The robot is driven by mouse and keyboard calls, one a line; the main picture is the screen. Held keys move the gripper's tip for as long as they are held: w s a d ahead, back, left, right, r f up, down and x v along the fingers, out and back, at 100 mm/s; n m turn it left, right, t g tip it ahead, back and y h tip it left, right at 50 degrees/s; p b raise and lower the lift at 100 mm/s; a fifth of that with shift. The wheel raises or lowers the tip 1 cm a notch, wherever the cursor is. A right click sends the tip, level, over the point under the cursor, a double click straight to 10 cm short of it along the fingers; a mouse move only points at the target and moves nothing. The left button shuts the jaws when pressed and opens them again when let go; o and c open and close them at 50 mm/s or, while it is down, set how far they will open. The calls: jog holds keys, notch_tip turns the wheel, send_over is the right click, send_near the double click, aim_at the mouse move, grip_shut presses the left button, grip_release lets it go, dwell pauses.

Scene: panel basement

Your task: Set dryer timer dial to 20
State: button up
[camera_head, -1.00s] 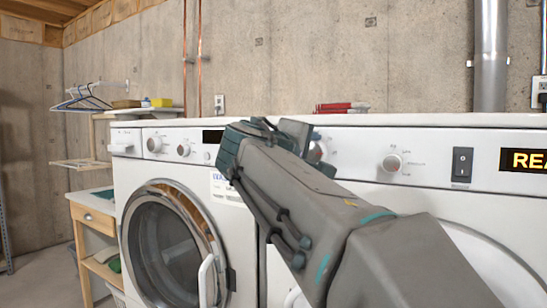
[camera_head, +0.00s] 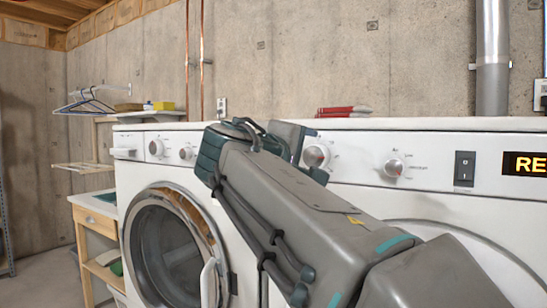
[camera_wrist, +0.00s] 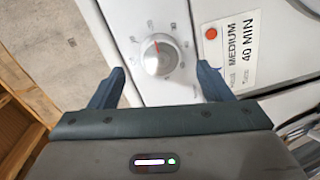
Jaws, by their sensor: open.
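A round white dial (camera_wrist: 160,57) with a red mark near its upper edge and small print around it fills the middle of the wrist view. My gripper (camera_wrist: 160,70) is open, one finger to each side of the dial, apparently not touching it. The numbers are too blurred to read. In the head view, my gripper (camera_head: 265,137) is in front of the panel of the right-hand machine (camera_head: 440,160). That panel has a left dial (camera_head: 315,155) and a right dial (camera_head: 393,168).
A sticker (camera_wrist: 238,58) reads "MEDIUM 40 MIN". A rocker switch (camera_head: 464,168) and a lit display (camera_head: 525,163) are at the right. The left machine (camera_head: 130,175) has a round door (camera_head: 165,250). Red items (camera_head: 343,109) lie behind the machine top.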

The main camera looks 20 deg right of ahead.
jog(key=f+v, duration=0.1)
jog(key=v, duration=0.8)
jog(key=shift+s+a+r+p, duration=0.3)
jog(key=shift+r, duration=0.15)
